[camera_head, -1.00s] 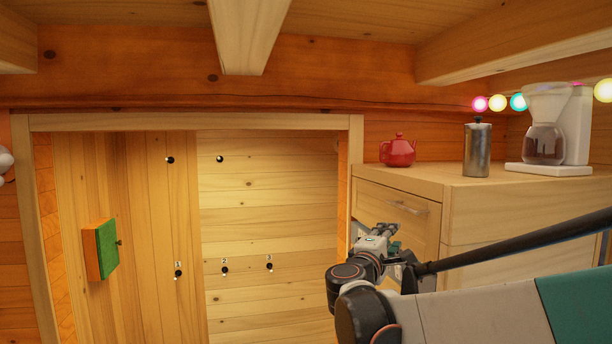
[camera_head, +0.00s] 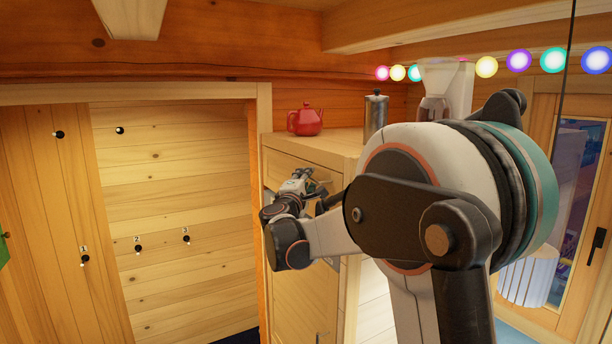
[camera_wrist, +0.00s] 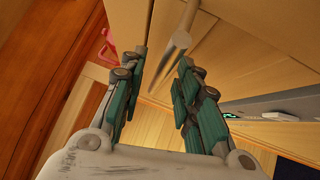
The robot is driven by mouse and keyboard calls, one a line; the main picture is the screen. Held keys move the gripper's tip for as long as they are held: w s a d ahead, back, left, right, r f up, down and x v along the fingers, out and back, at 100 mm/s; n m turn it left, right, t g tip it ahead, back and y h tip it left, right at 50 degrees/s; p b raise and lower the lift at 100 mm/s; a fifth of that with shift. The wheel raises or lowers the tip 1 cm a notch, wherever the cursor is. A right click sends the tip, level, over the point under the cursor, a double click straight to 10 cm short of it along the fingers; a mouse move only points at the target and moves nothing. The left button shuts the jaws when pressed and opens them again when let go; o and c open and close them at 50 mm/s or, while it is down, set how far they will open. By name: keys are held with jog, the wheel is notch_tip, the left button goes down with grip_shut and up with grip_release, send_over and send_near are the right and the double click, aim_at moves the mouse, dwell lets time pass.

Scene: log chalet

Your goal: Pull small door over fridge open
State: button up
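The small wooden door (camera_head: 284,165) is in the upper front of the light wood cabinet and looks shut. Its metal bar handle (camera_wrist: 180,42) shows in the wrist view, slanting down toward the gap between my fingertips. My gripper (camera_wrist: 162,72) is open, with its teal fingers spread. In the head view my gripper (camera_head: 312,184) is close in front of the door, near the handle. I cannot tell whether the fingers touch the handle. A grey panel with a small green display (camera_wrist: 281,115) shows below the door in the wrist view. My arm hides part of the cabinet.
A red teapot (camera_head: 306,120), a metal canister (camera_head: 376,114) and a coffee maker (camera_head: 435,108) stand on the cabinet. The plank wall (camera_head: 175,190) with several hooks is to the left. A window (camera_head: 575,190) is at the right.

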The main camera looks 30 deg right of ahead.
jog(key=shift+w+d+r, duration=0.1)
jog(key=shift+w+d, duration=0.4)
jog(key=shift+c, duration=0.6)
grip_shut()
jog(key=shift+a, duration=0.1)
